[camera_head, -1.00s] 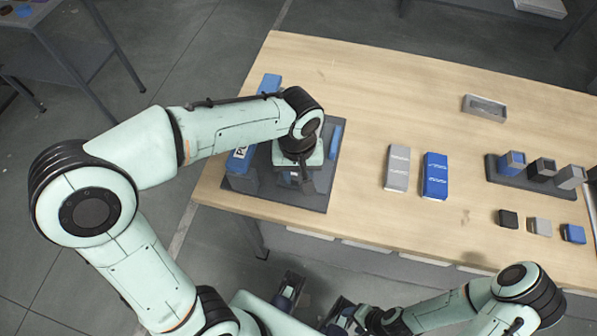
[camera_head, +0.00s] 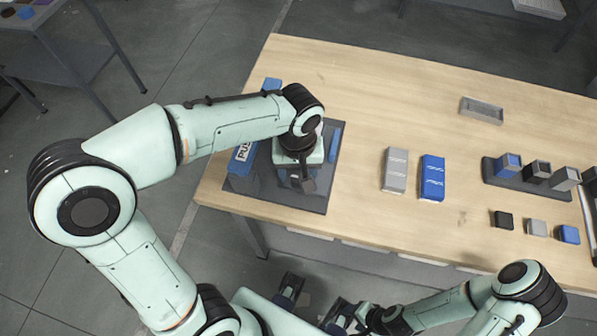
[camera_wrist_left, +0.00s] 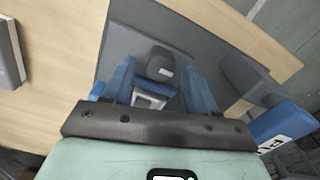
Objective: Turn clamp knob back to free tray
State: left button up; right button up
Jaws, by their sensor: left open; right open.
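A dark grey fixture plate (camera_head: 265,198) lies at the table's near left corner. In the left wrist view, a dark rounded knob (camera_wrist_left: 162,62) with a light mark stands on the plate (camera_wrist_left: 130,42). My left gripper (camera_wrist_left: 160,88) points down with its blue fingers apart, one on each side of the knob; I cannot tell whether they touch it. A small light grey part (camera_wrist_left: 150,99) shows between the fingers. The head view mostly hides knob and fingertips behind my wrist. I cannot make out the tray. My right gripper (camera_head: 313,303) is open and empty before the table.
A blue labelled block (camera_head: 243,156) stands at the plate's left and a blue bar (camera_head: 335,142) at its right. A grey case (camera_head: 395,170) and blue case (camera_head: 432,177) lie mid-table. A rack (camera_head: 492,175) with small blocks is right. The table's back middle is clear.

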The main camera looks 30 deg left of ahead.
pick_arm(q)
jog(key=shift+r+p, duration=1.7)
jog(key=shift+r, duration=0.85)
pick_arm(e)
jog(key=r, duration=0.1)
jog(key=w+r, duration=0.1)
jog(key=r, duration=0.2)
jog(key=shift+w+r, duration=0.1)
jog(key=shift+w, duration=0.25)
